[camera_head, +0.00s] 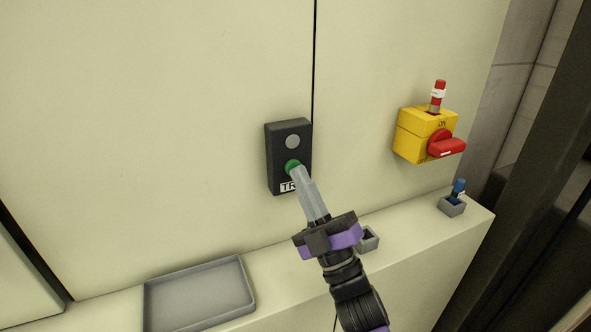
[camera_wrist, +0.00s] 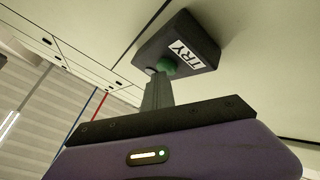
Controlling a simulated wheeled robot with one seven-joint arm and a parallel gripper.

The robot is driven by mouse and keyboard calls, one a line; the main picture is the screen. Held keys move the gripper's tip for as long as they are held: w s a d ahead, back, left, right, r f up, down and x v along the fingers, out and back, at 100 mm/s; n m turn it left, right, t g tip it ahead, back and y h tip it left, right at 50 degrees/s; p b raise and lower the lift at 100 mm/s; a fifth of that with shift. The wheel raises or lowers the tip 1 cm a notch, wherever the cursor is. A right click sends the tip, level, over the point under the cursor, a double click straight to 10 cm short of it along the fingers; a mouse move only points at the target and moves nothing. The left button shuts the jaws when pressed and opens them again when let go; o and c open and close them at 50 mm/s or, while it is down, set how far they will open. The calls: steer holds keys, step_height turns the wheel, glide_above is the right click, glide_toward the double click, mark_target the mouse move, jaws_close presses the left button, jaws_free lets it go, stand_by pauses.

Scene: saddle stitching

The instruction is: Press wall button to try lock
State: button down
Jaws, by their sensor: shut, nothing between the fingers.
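A black button box (camera_head: 278,148) is fixed on the cream wall panel. It has a grey round disc (camera_head: 292,142) above and a green button (camera_head: 291,165) below, with a white label partly hidden by my gripper. In the wrist view the box (camera_wrist: 203,38) shows a label reading TRY (camera_wrist: 184,53) beside the green button (camera_wrist: 168,66). My gripper (camera_head: 297,172) is shut and empty. Its fingertips are at the green button and cover part of it; in the wrist view the fingertips (camera_wrist: 155,77) are also right at the button. I cannot tell whether it is pressed in.
A yellow box with a red rotary handle (camera_head: 447,146) and a red lock-like piece (camera_head: 438,94) on top is on the wall at right. A ledge below holds a grey tray (camera_head: 200,293), a small grey holder (camera_head: 369,240) and a holder with a blue piece (camera_head: 458,188).

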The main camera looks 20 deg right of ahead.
steer(key=shift+s, duration=0.85)
steer(key=shift+s+p, duration=0.75)
steer(key=shift+s, duration=1.8)
